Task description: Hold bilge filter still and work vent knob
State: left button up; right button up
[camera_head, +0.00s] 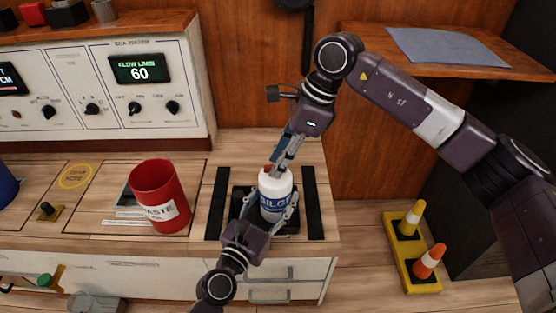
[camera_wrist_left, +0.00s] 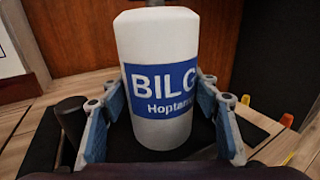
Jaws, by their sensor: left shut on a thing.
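The bilge filter (camera_head: 275,197) is a white upright canister with a blue label. It stands on a dark base on the counter and also fills the middle of the left wrist view (camera_wrist_left: 160,65). The red vent knob (camera_head: 268,170) shows on its top, partly hidden. My left gripper (camera_head: 268,211) comes from the front with a finger on each side of the filter, shut on it low down; its fingers flank the label in the left wrist view. My right gripper (camera_head: 276,167) points down from above at the filter's top, fingers close together by the knob. Whether it grips the knob is unclear.
A red waste bin (camera_head: 158,195) stands left of the filter on the counter. Dark strips (camera_head: 314,203) flank the filter's base. A control panel (camera_head: 120,85) with a green "60" display is behind. Orange and yellow cones (camera_head: 429,262) stand at right, below the counter.

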jog(key=shift+a+f, duration=0.1)
jog(key=shift+f, duration=0.15)
grip_shut()
